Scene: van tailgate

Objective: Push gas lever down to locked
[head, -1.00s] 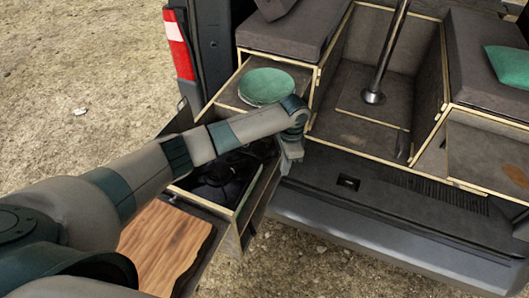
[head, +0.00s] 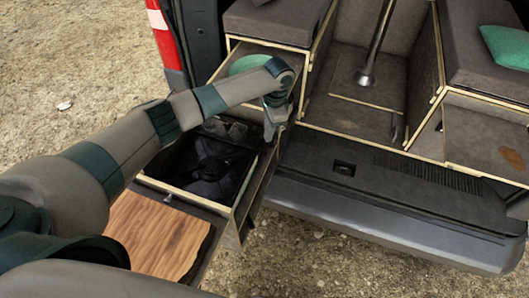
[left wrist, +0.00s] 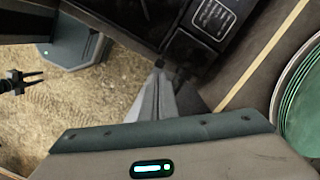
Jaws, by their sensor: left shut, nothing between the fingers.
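The black gas stove (head: 205,165) sits in the pulled-out drawer, left of the van's tailgate. My left gripper (head: 270,138) points down at the drawer's right rear corner, its fingers shut and empty. In the left wrist view, my left gripper (left wrist: 160,72) has its tips close to the stove's dark edge, near a label plate (left wrist: 213,18). Small dark parts show by the fingertips, but I cannot tell whether one is the gas lever or whether the tips touch it. My right gripper (left wrist: 34,78) shows small at the left of that view, with its prongs apart.
A wooden board (head: 158,235) covers the drawer's near part. Green plates (head: 245,66) lie in the compartment behind, partly hidden by my arm; they also show in the left wrist view (left wrist: 305,100). The tailgate (head: 385,190) lies to the right, with open ground before it.

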